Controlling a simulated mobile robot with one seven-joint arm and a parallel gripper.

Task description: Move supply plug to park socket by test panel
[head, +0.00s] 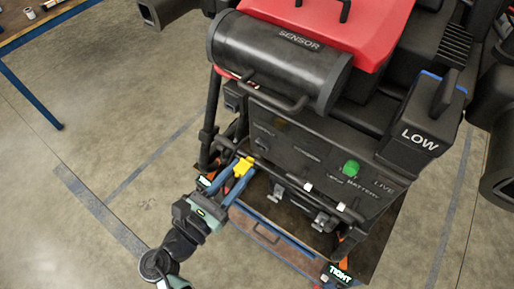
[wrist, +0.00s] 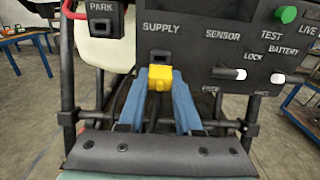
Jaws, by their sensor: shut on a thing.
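The yellow supply plug (wrist: 160,78) is between the two blue fingers of my gripper (wrist: 161,92), which is shut on it. The plug sits just below the dark SUPPLY socket (wrist: 160,56) on the black panel; whether its tip touches the socket I cannot tell. In the head view the plug (head: 243,167) shows at the end of my gripper (head: 240,171), at the panel's left part. The park socket (wrist: 102,20) is a black block labelled PARK at upper left in the wrist view, with a red cable or handle beside it.
The panel (wrist: 215,55) carries a green TEST button (wrist: 286,14) and white-tipped LOCK (wrist: 241,74) and lower right (wrist: 277,78) levers. A dark bar (wrist: 90,115) crosses below. The SENSOR cylinder (head: 280,55) and LOW block (head: 422,125) overhang the panel. Floor at left is clear.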

